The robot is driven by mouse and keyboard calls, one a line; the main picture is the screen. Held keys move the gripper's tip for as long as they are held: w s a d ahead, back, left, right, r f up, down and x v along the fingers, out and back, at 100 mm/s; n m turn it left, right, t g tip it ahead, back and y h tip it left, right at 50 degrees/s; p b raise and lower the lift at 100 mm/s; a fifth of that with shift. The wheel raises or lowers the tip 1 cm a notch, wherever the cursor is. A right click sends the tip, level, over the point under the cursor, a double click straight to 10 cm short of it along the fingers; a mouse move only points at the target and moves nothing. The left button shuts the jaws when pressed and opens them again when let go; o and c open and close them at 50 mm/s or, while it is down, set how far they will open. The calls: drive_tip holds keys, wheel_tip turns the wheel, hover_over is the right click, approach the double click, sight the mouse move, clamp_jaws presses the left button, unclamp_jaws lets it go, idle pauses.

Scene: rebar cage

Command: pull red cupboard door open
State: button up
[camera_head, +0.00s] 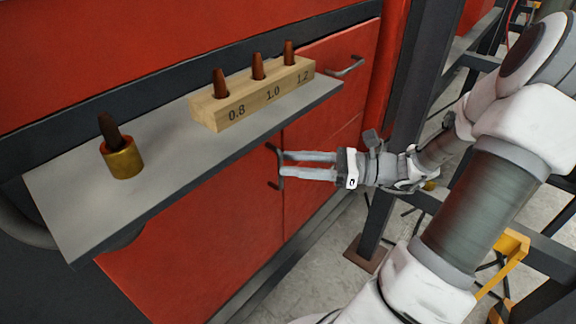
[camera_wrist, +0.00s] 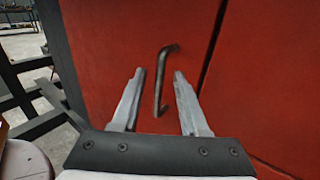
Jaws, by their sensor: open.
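The red cupboard door (camera_head: 215,240) is below the grey shelf, and its face lies flush with the panel beside it. Its dark bar handle (camera_wrist: 162,90) stands near the seam at the door's edge. In the head view the handle's bent ends show close to my fingertips. My gripper (camera_head: 283,163) is open and reaches the handle from the right. In the wrist view my gripper (camera_wrist: 161,73) has one finger on each side of the handle, with gaps visible. I cannot tell how deep the bar sits between the fingers.
The grey shelf (camera_head: 75,205) juts out above the door. It bears a wooden block (camera_head: 250,103) with several brown pegs and a brass cup (camera_head: 123,161). Another handle (camera_head: 345,68) is on the right red panel. A dark post (camera_head: 405,100) stands close to my arm.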

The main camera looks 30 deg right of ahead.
drive_tip(key=shift+x, duration=0.85)
clamp_jaws()
idle(0.8)
